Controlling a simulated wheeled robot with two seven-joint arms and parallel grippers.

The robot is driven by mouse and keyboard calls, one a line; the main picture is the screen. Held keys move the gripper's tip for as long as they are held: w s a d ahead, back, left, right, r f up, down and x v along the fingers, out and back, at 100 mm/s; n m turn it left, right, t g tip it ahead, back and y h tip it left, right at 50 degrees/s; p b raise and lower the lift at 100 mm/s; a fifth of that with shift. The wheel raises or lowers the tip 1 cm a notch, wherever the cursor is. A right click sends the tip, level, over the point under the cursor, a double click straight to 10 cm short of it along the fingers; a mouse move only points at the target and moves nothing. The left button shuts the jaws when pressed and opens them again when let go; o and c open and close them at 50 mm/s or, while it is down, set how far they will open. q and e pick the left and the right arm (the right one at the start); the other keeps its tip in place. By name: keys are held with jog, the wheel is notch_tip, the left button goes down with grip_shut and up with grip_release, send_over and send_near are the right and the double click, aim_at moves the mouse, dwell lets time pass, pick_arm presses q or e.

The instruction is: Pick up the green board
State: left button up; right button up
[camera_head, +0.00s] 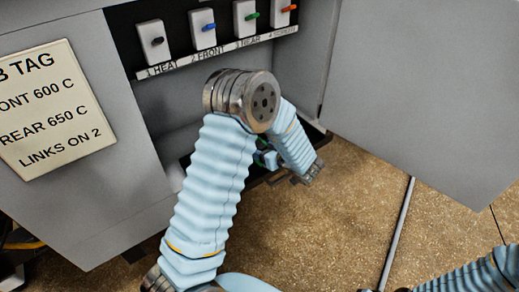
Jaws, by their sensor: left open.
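My left arm reaches down in front of the open cabinet bay, and its elbow hides much of the bay. My left gripper (312,176) is small and partly turned away at the bay's lower right edge; it is open, and I see nothing between its fingers. A small green sliver (262,143) shows between the links of my left arm. I cannot tell whether it is part of the green board; no whole board is visible. My right gripper is out of view; only part of my right arm shows at the lower right.
A row of switches (205,29) with black, blue, green and red levers sits above the bay. A paper tag (48,108) is on the grey cabinet front at left. An open grey door (425,90) stands at right. Brown floor (345,215) is below.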

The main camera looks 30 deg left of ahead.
pick_arm(q)
jog(key=shift+a, duration=0.1)
jog(key=shift+c, duration=0.3)
jog(key=c, duration=1)
